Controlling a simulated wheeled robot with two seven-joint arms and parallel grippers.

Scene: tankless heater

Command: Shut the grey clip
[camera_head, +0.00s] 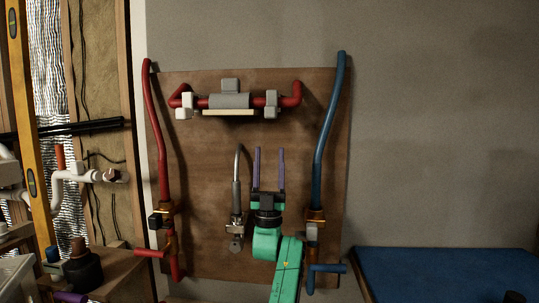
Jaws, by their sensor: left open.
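A red pipe assembly (291,101) runs across the upper part of a brown board. A grey cylinder (229,101) sits on its middle, with a grey block or raised flap (230,86) above it. A grey clip-like piece (271,103) is around the pipe on the right, and a paler one (184,107) on the left. I cannot tell which is the task's clip or whether any is closed. My left gripper (269,151) is open and empty, its purple fingers pointing up, below the right clip-like piece and apart from it. My right gripper is out of view.
A red pipe (157,130) and a blue pipe (328,120) flank the brown board (205,145). A grey hose (237,190) hangs left of my gripper. A blue surface (445,272) is at lower right. A yellow level (30,130) stands left. The right wall is clear.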

